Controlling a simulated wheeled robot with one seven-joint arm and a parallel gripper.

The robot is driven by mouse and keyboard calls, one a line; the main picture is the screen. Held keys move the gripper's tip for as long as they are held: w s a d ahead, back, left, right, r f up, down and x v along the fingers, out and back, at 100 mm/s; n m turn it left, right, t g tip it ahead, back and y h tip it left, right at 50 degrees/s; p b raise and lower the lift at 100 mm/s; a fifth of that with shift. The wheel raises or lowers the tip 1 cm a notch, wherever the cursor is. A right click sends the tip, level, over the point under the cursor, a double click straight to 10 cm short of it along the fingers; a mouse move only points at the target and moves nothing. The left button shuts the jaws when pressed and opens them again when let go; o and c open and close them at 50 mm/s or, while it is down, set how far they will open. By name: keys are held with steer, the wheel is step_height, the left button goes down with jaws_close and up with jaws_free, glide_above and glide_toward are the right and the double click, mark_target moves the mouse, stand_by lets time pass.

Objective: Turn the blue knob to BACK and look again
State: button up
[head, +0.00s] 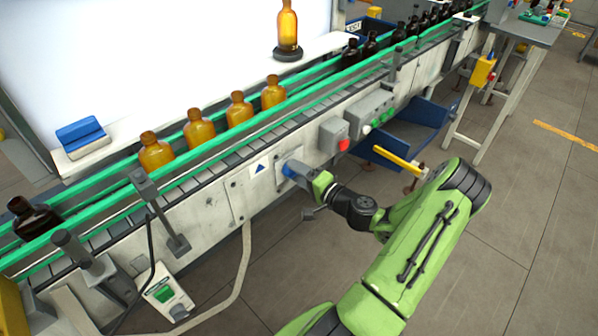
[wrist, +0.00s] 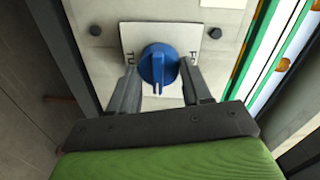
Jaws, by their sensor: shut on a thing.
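The blue knob (wrist: 157,66) sits on a white label plate (wrist: 128,38) on the side of the conveyor. In the wrist view my gripper (wrist: 160,88) has one finger on each side of the knob and is shut on it. The knob's pointer ridge points toward my gripper in that view. Letters show on both sides of the plate but are partly covered by the fingers and knob. In the head view the knob (head: 288,168) shows at the end of my gripper (head: 296,174). An amber bottle (head: 288,28) stands on a dark round stand (head: 288,54) behind the conveyor.
Several amber bottles (head: 199,129) stand between the green conveyor rails. A grey box with a red button (head: 343,145) is just right of the knob. A blue bin (head: 420,128) and a yellow bar (head: 396,157) lie further right. A blue block (head: 80,134) rests on the white ledge.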

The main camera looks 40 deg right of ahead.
stand_by(0.3)
steer(key=o, duration=1.1)
steer(key=shift+c, duration=0.2)
steer(key=s+r+p, duration=0.1)
steer(key=s, duration=1.4)
steer(key=shift+s+d+r, duration=0.15)
steer(key=shift+s+d, duration=0.1)
steer(key=shift+s, duration=0.15)
